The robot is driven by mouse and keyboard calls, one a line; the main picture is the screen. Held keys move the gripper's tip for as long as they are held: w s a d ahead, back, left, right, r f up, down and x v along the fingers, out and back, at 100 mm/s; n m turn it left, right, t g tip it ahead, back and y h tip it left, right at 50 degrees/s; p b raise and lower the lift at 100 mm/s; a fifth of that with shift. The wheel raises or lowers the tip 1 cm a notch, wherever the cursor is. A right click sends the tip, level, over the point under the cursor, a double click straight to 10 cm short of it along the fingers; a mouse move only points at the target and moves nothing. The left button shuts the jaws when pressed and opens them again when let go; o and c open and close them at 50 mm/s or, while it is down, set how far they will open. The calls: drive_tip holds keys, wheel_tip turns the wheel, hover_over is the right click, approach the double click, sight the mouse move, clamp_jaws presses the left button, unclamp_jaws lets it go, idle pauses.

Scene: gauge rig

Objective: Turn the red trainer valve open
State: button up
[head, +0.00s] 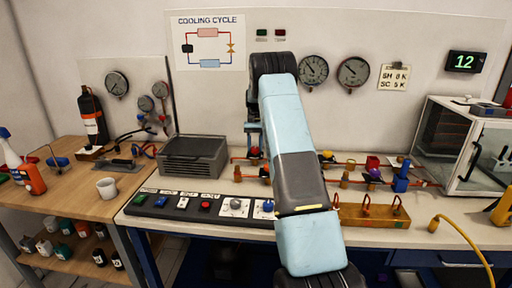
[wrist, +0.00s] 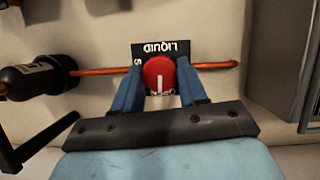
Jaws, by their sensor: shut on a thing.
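The red valve (wrist: 157,70) is a round knob with a white line that runs up and down in the wrist view. It sits on a copper pipe in front of a black label (wrist: 150,48) reading "LIQUID", shown upside down. More lettering below the knob is partly hidden. My gripper (wrist: 160,80) is shut on the red knob, with one blue finger on each side. In the head view the red valve (head: 254,152) shows only partly at the left of my arm, and my fingertips are mostly hidden.
A grey vented box (head: 195,158) stands left of the valve. A black cylinder (wrist: 35,76) sits on the same copper pipe (wrist: 215,66). Other coloured valves (head: 327,157) stand to the right. A switch panel (head: 190,206) lies along the bench front.

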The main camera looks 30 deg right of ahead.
drive_tip(key=shift+n, duration=0.4)
drive_tip(key=o, duration=1.1)
drive_tip(key=shift+c, duration=0.2)
drive_tip(key=shift+r, duration=0.1)
drive_tip(key=v, duration=1.3)
drive_tip(key=shift+w+a+r, duration=0.15)
drive_tip(key=shift+w+r, duration=0.05)
drive_tip(key=shift+w, duration=0.05)
